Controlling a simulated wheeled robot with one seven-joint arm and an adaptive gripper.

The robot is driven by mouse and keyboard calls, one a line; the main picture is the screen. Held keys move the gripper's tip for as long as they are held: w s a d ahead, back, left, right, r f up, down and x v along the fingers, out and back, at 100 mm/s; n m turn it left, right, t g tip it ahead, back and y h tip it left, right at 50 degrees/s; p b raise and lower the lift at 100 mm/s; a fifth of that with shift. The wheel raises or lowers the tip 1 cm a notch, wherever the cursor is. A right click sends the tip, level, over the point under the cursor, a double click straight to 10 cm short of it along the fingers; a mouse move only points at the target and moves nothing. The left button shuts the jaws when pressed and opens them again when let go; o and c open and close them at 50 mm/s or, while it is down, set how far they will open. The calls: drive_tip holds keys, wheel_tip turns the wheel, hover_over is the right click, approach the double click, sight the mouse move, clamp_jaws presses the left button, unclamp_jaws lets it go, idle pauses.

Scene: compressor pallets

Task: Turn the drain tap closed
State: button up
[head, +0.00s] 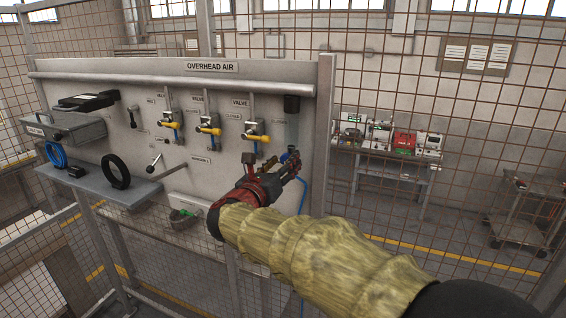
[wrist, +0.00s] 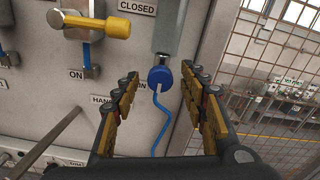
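The drain tap (wrist: 160,77) is a round blue knob under a grey fitting on the panel, with a blue hose hanging from it. It shows in the middle of the wrist view. In the head view the tap (head: 284,157) is mostly hidden by my gripper. My gripper (wrist: 161,88) is open, with one finger on each side of the tap and visible gaps between. I cannot tell how deep the fingers reach around it. In the head view my gripper (head: 289,163) is at the panel's lower right. The tap's turn position is not clear.
Several yellow-handled valves (head: 208,130) line the panel (head: 250,88) left of the tap; one handle (wrist: 95,24) is close at upper left. A shelf (head: 105,187) with coils juts out at left. Wire mesh (wrist: 250,70) stands close on the right.

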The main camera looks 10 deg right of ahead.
drive_tip(key=shift+c, duration=1.1)
drive_tip(key=c, duration=0.8)
clamp_jaws()
drive_tip(key=shift+n+b, duration=0.3)
drive_tip(key=n+b, duration=0.2)
drive_tip(key=n, duration=0.1)
drive_tip(key=shift+f+n, duration=0.15)
drive_tip(key=shift+n, duration=0.15)
drive_tip(key=n+b, duration=0.1)
drive_tip(key=n, duration=0.3)
drive_tip(key=n+p, duration=0.1)
drive_tip(key=n, duration=0.4)
drive_tip(key=shift+n, duration=0.4)
drive_tip(key=shift+n+p, duration=0.95)
drive_tip(key=shift+n, duration=0.95)
